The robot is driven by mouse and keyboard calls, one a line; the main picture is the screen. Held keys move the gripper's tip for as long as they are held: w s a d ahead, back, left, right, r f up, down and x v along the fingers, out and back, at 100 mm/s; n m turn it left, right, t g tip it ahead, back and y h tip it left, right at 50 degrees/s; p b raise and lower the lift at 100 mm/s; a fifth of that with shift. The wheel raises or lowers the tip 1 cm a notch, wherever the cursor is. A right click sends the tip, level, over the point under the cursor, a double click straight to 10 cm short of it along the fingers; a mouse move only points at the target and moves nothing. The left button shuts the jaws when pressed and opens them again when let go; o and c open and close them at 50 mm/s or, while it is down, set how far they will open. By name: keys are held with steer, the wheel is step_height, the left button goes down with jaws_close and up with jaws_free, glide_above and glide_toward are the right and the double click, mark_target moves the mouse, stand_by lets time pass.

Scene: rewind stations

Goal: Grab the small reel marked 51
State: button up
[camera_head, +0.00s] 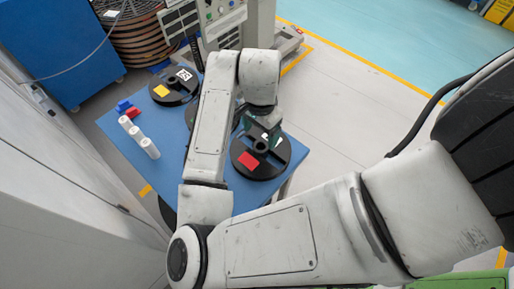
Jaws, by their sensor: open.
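A black reel (280,167) with a red label lies flat on the blue table at its right side. A second black reel (165,98) with a yellow label and a black-and-white marker lies at the far end. A dark part between them, mostly hidden behind my arm, may be another reel. No number is readable, so I cannot tell which one is marked 51. My gripper (264,136) is open and points down over the hub area of the red-labelled reel. Whether it touches the reel is unclear.
The blue table (165,178) also holds several white cylinders (136,133) and small blue and red pieces (127,107) at its left. A grey machine (212,22) and a large brown coil (140,40) stand behind. The floor to the right is clear.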

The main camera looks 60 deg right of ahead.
mark_target(260, 148)
step_height(260, 148, down, 2)
steer(key=shift+w, duration=0.1)
steer(key=shift+s+a+f+p, duration=0.15)
steer(key=shift+f+p, duration=0.1)
steer(key=shift+f, duration=1.15)
steer(key=shift+s+a+f+p, duration=0.1)
steer(key=shift+a+f+p, duration=0.1)
steer(key=shift+f, duration=1.2)
steer(key=shift+d, duration=0.1)
steer(key=c, duration=1.2)
steer(key=shift+r, duration=0.15)
